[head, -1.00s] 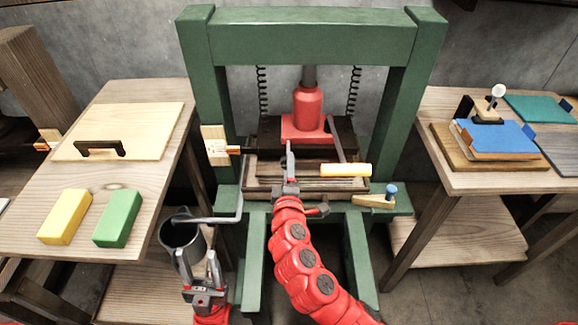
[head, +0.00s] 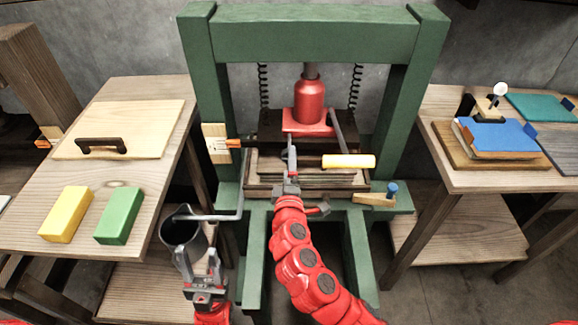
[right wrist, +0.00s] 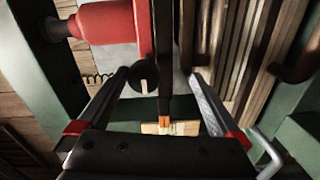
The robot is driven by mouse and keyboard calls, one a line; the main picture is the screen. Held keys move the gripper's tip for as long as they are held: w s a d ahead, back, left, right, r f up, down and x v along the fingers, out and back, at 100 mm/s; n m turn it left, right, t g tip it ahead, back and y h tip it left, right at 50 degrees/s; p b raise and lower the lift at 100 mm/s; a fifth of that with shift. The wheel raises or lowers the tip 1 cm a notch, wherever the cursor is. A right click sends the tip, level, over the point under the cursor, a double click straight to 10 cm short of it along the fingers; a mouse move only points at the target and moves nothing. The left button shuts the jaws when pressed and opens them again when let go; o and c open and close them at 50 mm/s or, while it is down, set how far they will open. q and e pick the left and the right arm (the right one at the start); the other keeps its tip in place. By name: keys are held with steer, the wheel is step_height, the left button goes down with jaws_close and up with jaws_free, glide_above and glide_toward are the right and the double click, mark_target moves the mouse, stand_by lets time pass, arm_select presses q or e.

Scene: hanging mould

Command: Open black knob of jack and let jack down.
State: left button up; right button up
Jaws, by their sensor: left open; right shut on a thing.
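The red jack (head: 309,103) stands on a dark plate inside the green press frame, its rod against the top beam. The jack also shows in the right wrist view (right wrist: 107,21). My right gripper (head: 291,150) is at the front left of the jack's base. In the right wrist view the round black knob (right wrist: 143,76) lies between its fingertips, close to the left finger. The jaws are shut on the knob; the exact contact is hard to see. My left gripper (head: 213,256) is open and empty beside a metal mug (head: 181,231).
A lever with a cream handle (head: 348,161) sticks out to the right. Two springs (head: 355,87) hang beside the jack. A wooden brush (head: 216,143) is at the left post, a small wooden block (head: 375,200) at the right. Tables stand on both sides.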

steer(key=s, duration=1.7)
steer(key=shift+r+p, duration=0.3)
steer(key=shift+r, duration=0.1)
